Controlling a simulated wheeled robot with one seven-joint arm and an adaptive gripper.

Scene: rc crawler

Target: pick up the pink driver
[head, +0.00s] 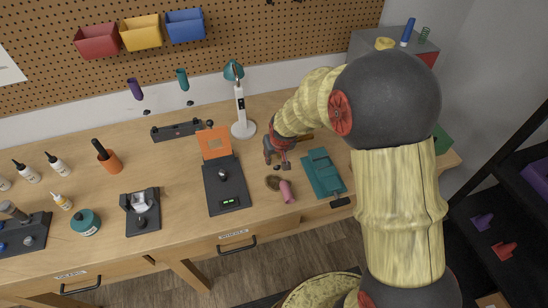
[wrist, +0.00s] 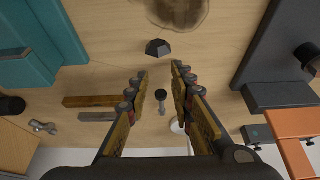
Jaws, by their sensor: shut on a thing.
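The pink driver (head: 287,191) shows in the head view as a short pink cylinder on the bench, beside a brown patch (head: 272,183). It lies a little nearer the bench's front edge than my gripper (head: 278,160) and apart from it. I do not see the driver in the wrist view. There my gripper (wrist: 160,70) points at the bench, with a gap between its fingertips. No held thing can be made out between them. A small black-headed piece (wrist: 161,97) shows in the gap, and a dark faceted knob (wrist: 158,47) lies past the tips.
A teal box (head: 323,174) stands right of the driver. A dark scale-like device (head: 225,185) with an orange panel (head: 213,142) is on the left. A white lamp (head: 241,105) stands behind. A wrench (wrist: 43,128) and flat bars (wrist: 95,101) lie nearby in the wrist view.

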